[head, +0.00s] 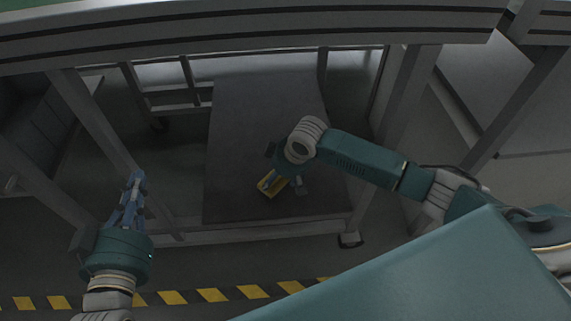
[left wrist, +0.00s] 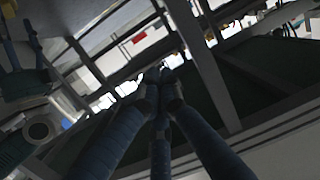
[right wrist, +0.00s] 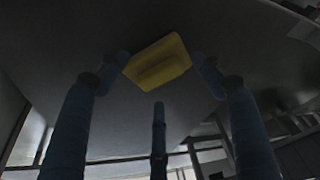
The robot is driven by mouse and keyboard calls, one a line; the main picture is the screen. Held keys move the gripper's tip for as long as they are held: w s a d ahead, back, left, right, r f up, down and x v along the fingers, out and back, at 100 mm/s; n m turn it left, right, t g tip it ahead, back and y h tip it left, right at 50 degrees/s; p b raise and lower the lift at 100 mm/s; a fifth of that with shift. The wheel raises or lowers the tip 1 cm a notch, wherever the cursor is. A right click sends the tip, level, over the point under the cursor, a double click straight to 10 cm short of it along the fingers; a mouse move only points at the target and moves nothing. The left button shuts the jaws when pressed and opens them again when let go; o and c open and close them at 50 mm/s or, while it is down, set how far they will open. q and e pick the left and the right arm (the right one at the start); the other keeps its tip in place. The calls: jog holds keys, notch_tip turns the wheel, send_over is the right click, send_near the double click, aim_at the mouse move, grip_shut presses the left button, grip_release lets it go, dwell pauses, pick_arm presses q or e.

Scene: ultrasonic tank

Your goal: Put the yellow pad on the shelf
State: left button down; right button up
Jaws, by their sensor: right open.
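The yellow pad (head: 267,187) is at the dark grey lower shelf (head: 235,130), near its front middle. In the right wrist view the pad (right wrist: 157,60) shows against the dark shelf surface, with a raised ridge along it. My right gripper (right wrist: 160,66) is open, its two outer fingertips at opposite sides of the pad and the third finger below it. I cannot tell whether the fingers touch the pad. In the head view my right arm partly covers the pad. My left gripper (head: 135,186) is empty, with its fingertips together in the left wrist view (left wrist: 165,78), left of the shelf.
A grey frame with upright posts (head: 398,105) surrounds the shelf, and a long grey beam (head: 250,42) crosses above it. A wheeled frame (head: 170,95) stands behind on the left. Yellow and black floor tape (head: 210,295) runs in front. Much of the shelf is bare.

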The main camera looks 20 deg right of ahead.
jog(key=p+v, duration=0.4)
jog(key=v, duration=0.6)
jog(key=s+a+t+y, duration=0.2)
jog(key=s+a, duration=0.8)
jog(key=s, duration=0.1)
pick_arm(q)
jog(key=s+a+f+g+y, duration=0.1)
jog(key=s+a+f+g, duration=0.1)
jog(key=s+f+g, duration=0.3)
jog(key=s+a+f+g+y, duration=0.2)
jog(key=s+f+g, duration=0.3)
jog(key=s+f, duration=0.4)
notch_tip(320, 180, down, 2)
jog(key=shift+a+f, duration=0.1)
jog(key=shift+a, duration=0.75)
pick_arm(e)
jog(key=s+d+r+m+h, duration=0.1)
jog(key=s+d+m+h, duration=0.2)
jog(key=s+d, duration=0.5)
jog(key=shift+s+d, duration=0.35)
jog(key=shift+d, duration=0.15)
jog(key=shift+r, duration=0.1)
